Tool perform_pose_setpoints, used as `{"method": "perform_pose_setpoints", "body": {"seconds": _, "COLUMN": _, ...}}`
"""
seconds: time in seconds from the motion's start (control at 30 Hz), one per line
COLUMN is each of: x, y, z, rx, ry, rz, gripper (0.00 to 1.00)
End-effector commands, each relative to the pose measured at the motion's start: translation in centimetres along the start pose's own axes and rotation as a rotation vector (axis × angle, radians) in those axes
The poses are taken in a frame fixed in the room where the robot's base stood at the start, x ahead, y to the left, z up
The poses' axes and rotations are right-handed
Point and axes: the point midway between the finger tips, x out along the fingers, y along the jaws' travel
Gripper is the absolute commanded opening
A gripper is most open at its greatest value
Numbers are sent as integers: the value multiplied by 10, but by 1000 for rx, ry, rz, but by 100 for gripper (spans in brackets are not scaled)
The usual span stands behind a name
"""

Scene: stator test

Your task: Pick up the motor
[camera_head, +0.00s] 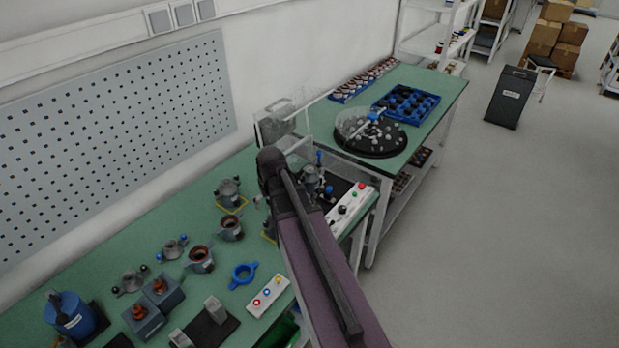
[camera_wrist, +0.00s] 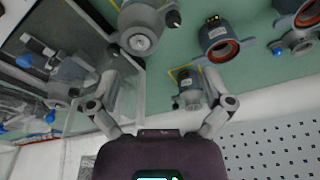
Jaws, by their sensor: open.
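Several grey motor-like parts are in view; I cannot tell which one is the motor. In the wrist view, a grey round housing (camera_wrist: 143,30) lies just beyond the fingertips. A housing with an orange-copper ring (camera_wrist: 218,42) lies to its right. In the head view my arm hides the gripper. There, a grey unit (camera_head: 229,190) stands on a yellow-marked spot, with copper-ringed housings (camera_head: 231,228) nearer the camera.
The green bench (camera_head: 205,222) runs along a pegboard (camera_head: 110,140). A clear-walled test station with a button panel (camera_head: 350,207) stands beside my arm. Beyond are a black round tray (camera_head: 371,142) and a blue crate (camera_head: 432,104). A blue ring (camera_head: 243,274) lies near a button box (camera_head: 267,295).

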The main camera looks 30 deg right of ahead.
Motion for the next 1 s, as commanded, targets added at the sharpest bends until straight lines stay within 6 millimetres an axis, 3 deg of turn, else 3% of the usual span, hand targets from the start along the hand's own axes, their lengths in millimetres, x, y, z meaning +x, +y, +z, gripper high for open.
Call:
{"method": "perform_pose_setpoints", "body": {"seconds": 0.03, "x": -10, "y": 20, "z": -18, "rx": 18, "ry": 19, "rz": 3, "gripper": 100}}
{"method": "perform_pose_setpoints", "body": {"seconds": 0.2, "x": -28, "y": 84, "z": -54, "rx": 62, "ry": 91, "rz": 17, "gripper": 100}}
{"method": "perform_pose_setpoints", "body": {"seconds": 0.4, "x": -48, "y": 154, "z": -83, "rx": 104, "ry": 165, "rz": 43, "gripper": 100}}
{"method": "perform_pose_setpoints", "body": {"seconds": 0.5, "x": -54, "y": 180, "z": -91, "rx": 120, "ry": 190, "rz": 53, "gripper": 100}}
{"method": "perform_pose_setpoints", "body": {"seconds": 0.7, "x": -60, "y": 205, "z": -96, "rx": 133, "ry": 215, "rz": 65, "gripper": 100}}
{"method": "perform_pose_setpoints", "body": {"seconds": 1.0, "x": -60, "y": 207, "z": -96, "rx": 135, "ry": 218, "rz": 67, "gripper": 100}}
